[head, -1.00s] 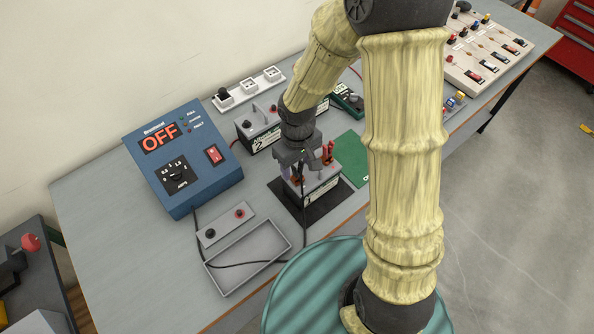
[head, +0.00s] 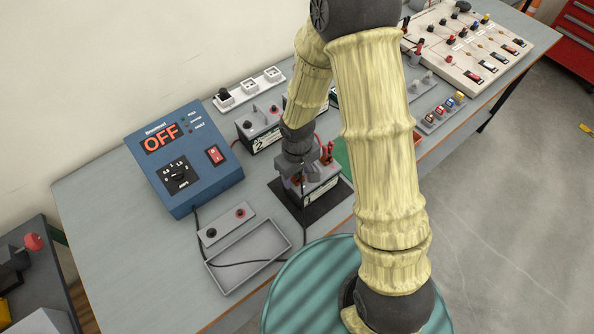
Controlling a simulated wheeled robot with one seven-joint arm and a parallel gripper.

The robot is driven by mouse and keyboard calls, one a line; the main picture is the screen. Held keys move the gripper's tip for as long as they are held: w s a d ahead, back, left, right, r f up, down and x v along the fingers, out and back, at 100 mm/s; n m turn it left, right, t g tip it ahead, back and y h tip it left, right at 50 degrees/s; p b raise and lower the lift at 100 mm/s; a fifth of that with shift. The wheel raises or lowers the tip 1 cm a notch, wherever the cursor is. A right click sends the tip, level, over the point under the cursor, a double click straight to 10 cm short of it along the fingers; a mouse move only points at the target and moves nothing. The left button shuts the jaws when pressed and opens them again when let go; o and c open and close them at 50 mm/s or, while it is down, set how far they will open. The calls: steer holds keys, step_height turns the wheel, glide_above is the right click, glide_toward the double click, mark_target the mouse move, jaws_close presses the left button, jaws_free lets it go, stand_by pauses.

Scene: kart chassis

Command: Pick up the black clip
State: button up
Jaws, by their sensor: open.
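My gripper (head: 298,176) is open, pointing down over the left part of battery 1 (head: 321,190), which stands on a black mat (head: 325,207). The black clip cannot be made out clearly. A black cable (head: 304,236) rises from the bench to the battery's left part, where my gripper hides its end. A red clip (head: 327,153) stands upright on the battery, just right of my gripper. I cannot tell whether the jaws touch anything.
A blue charger (head: 184,160) reading OFF stands to the left. A grey tray (head: 215,278) and a plate with black and red posts (head: 227,224) lie in front of it. Battery 2 (head: 262,141) stands behind. A switch board (head: 470,45) is at the far right.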

stand_by(0.3)
steer(key=c, duration=1.1)
steer(key=shift+o, duration=0.2)
steer(key=shift+r, duration=0.1)
step_height(320, 180, up, 10)
steer(key=shift+f, duration=0.1)
